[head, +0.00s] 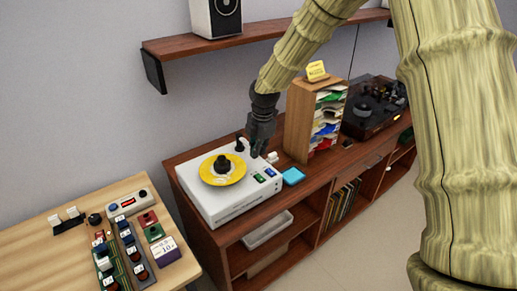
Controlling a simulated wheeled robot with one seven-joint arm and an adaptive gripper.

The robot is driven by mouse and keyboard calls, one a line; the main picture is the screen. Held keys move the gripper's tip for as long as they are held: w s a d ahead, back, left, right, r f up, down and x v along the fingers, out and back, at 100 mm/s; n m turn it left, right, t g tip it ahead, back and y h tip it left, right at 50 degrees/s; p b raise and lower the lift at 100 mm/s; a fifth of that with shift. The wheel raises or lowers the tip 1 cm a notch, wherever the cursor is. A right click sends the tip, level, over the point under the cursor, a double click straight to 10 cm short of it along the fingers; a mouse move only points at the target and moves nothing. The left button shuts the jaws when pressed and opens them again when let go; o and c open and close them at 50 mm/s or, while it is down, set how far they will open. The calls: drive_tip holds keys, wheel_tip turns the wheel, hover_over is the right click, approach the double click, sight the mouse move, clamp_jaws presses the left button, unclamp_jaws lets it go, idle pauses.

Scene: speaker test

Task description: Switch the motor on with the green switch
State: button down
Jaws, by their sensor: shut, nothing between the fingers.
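A white box-shaped device (232,205) with a yellow disc (212,171) and a black hub on top stands on the wooden cabinet. A small green switch (259,178) sits on the right part of its top, beside a blue one (270,172). My gripper (257,154) is shut and empty, pointing down over the back right part of the device, just behind the two switches. The picture is too small to tell whether its fingertips touch the device, or which way the green switch is set.
A light blue block (293,176) lies right of the device. A wooden paper rack (298,120) and a dark turntable-like machine (372,108) stand farther right. A wall shelf (225,44) with a speaker (215,15) hangs above. A light table (35,252) with several switch modules is at left.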

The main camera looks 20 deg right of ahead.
sight(255, 178)
drive_tip(key=shift+w+a+f+p, duration=0.2)
drive_tip(key=shift+f+p, duration=0.5)
drive_tip(key=shift+f, duration=1.15)
drive_tip(key=shift+w+f+p, duration=0.3)
drive_tip(key=shift+f+p, duration=0.45)
drive_tip(key=shift+f, duration=1.15)
drive_tip(key=shift+w+a+f+p, duration=0.2)
drive_tip(key=shift+f+p, duration=0.5)
drive_tip(key=shift+f, duration=1.15)
drive_tip(key=shift+d, duration=0.2)
